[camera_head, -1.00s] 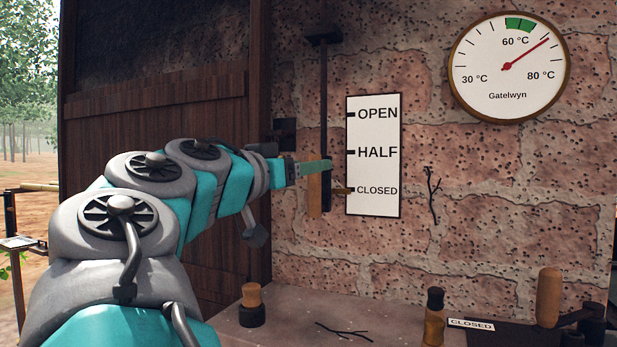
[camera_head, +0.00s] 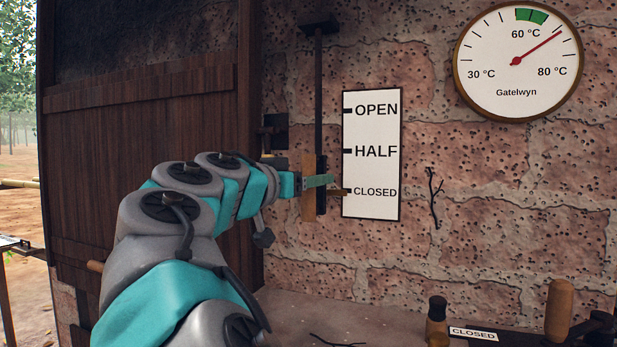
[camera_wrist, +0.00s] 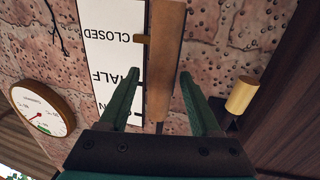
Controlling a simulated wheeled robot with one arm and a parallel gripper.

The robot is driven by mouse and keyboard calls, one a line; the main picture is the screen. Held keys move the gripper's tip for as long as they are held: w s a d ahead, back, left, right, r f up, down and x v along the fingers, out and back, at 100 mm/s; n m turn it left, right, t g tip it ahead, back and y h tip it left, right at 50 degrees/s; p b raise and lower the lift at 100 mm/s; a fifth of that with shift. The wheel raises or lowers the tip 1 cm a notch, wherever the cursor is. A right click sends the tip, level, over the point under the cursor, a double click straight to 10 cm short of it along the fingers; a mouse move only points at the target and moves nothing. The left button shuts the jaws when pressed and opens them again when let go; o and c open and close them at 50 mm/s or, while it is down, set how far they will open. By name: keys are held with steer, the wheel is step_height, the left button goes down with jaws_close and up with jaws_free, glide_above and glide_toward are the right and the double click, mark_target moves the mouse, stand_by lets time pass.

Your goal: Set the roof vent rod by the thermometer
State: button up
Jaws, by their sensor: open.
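The roof vent rod (camera_head: 318,95) hangs upright on the wall, with a wooden handle (camera_head: 308,165) at its lower end. Its brass pointer (camera_head: 338,191) is at CLOSED on the white OPEN/HALF/CLOSED plate (camera_head: 372,128). The round thermometer (camera_head: 515,90) has its red needle to the right of the green band, between 60 and 80 °C. My gripper (camera_head: 324,181) is at the handle. In the wrist view my gripper (camera_wrist: 160,74) is open, its green fingers on either side of the wooden handle (camera_wrist: 166,60). Contact cannot be told.
A dark wooden door (camera_head: 145,150) stands left of the rod, with a latch (camera_head: 275,132) near it. The wall right of the plate is mostly clear.

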steer(key=shift+c, duration=0.3)
jaws_close()
stand_by(1.1)
